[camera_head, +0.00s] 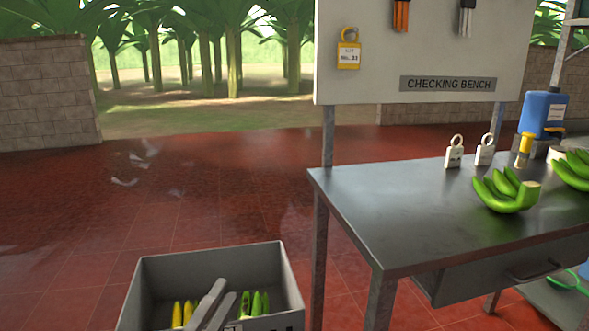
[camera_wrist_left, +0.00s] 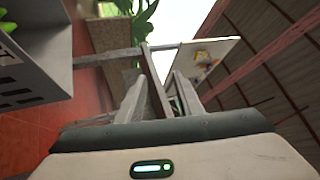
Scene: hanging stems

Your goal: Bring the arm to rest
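My left gripper (camera_head: 216,302) shows at the bottom of the head view, its two grey fingers in front of the grey crate's opening. In the left wrist view the fingers (camera_wrist_left: 158,92) stand apart with a gap between them, and I see nothing clearly held. The wrist view looks out at a tilt, with the board and sky ahead. Whether the fingers are inside the crate or above it, I cannot tell. The rest of my left arm is outside the head view. My right gripper is in neither view.
The grey crate (camera_head: 210,257) holds yellow and green bananas. Open red tiled floor (camera_head: 190,205) lies behind the crate.

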